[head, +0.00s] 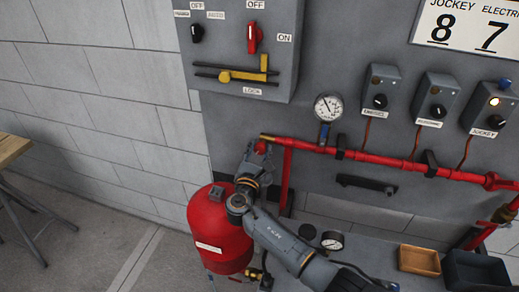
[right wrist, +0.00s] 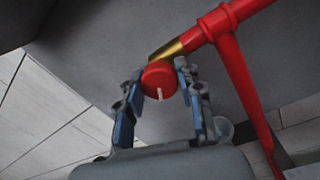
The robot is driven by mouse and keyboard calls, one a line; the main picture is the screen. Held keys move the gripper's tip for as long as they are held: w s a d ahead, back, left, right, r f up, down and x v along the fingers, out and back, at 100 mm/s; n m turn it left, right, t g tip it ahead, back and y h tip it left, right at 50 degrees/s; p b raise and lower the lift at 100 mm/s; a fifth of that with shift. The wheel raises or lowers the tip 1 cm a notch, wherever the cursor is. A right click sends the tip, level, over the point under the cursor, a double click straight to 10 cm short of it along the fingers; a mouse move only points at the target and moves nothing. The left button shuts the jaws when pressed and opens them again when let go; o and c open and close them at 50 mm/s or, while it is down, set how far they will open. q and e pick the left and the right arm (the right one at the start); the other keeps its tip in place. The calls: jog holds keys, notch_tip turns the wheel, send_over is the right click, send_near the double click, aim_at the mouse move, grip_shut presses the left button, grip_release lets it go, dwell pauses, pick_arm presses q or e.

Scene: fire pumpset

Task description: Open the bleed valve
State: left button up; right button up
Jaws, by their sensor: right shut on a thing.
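The bleed valve has a round red knob (right wrist: 160,79) with a white pointer mark, next to a brass nozzle (right wrist: 168,50) at the end of the red pipe (right wrist: 215,24). In the head view the knob (head: 261,147) is a small red spot at the left end of the pipe (head: 370,158). My right gripper (right wrist: 160,82) is shut on the knob, one finger on each side of it. In the head view the right gripper (head: 257,152) reaches up to the knob from below. My left gripper is not in view.
A red tank (head: 220,240) stands below my right arm. A pressure gauge (head: 327,107) sits above the pipe, and three selector boxes (head: 437,97) line the panel. A grey switch cabinet (head: 240,50) hangs above. A brown tray (head: 419,260) and a dark bin (head: 477,272) are at lower right.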

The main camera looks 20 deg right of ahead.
jog(key=shift+r, duration=0.1)
jog(key=o, duration=1)
jog(key=shift+c, duration=0.2)
jog(key=shift+o, duration=1.1)
jog(key=shift+s, duration=0.1)
jog(key=v, duration=1.1)
jog(key=shift+s+a, duration=0.25)
